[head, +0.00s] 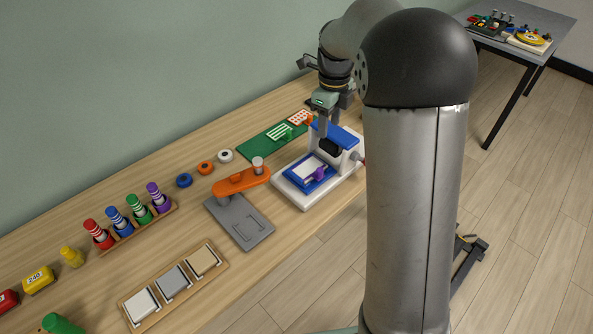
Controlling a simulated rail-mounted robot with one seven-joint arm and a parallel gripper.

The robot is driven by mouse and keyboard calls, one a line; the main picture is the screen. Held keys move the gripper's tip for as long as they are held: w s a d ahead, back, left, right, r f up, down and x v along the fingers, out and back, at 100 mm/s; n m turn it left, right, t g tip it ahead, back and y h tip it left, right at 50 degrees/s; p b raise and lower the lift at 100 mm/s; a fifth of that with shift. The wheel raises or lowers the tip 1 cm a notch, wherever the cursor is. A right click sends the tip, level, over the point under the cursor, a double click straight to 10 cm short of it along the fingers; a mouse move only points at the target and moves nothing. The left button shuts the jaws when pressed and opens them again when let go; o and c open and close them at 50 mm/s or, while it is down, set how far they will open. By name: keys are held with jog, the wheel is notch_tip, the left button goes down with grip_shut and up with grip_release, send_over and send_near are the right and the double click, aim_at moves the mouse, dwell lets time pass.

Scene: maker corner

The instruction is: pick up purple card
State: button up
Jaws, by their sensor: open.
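A small purple piece (320,174) shows at the right edge of the blue bed (295,180) of a white press-like machine (343,180). I cannot tell whether it is the purple card; no other card-like purple thing is clear to me. A pale sheet (307,170) lies on the blue bed. My gripper (324,122) points down above the machine's back, near its blue top, apart from the purple piece. It is open; its fingertips are small and partly lost against the machine, and nothing is seen between them.
A green mat (258,148) with striped and dotted pieces lies behind the machine. An orange arm (241,181) on a grey base (240,224) stands to the left. A rack holds coloured tubes, one purple (158,195). A wooden tray (225,266) lies in front.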

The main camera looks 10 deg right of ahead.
jog(key=p, duration=0.2)
send_over(320, 169)
jog(key=d, duration=0.1)
notch_tip(320, 169, down, 12)
jog(key=shift+f, duration=0.1)
jog(key=shift+a+f+p, duration=0.25)
jog(key=shift+f+p, duration=0.05)
jog(key=shift+f, duration=1.05)
jog(key=shift+a+f+p, duration=0.2)
jog(key=shift+f+p, duration=0.1)
jog(key=shift+f, duration=1.05)
jog(key=shift+c, duration=0.4)
grip_shut()
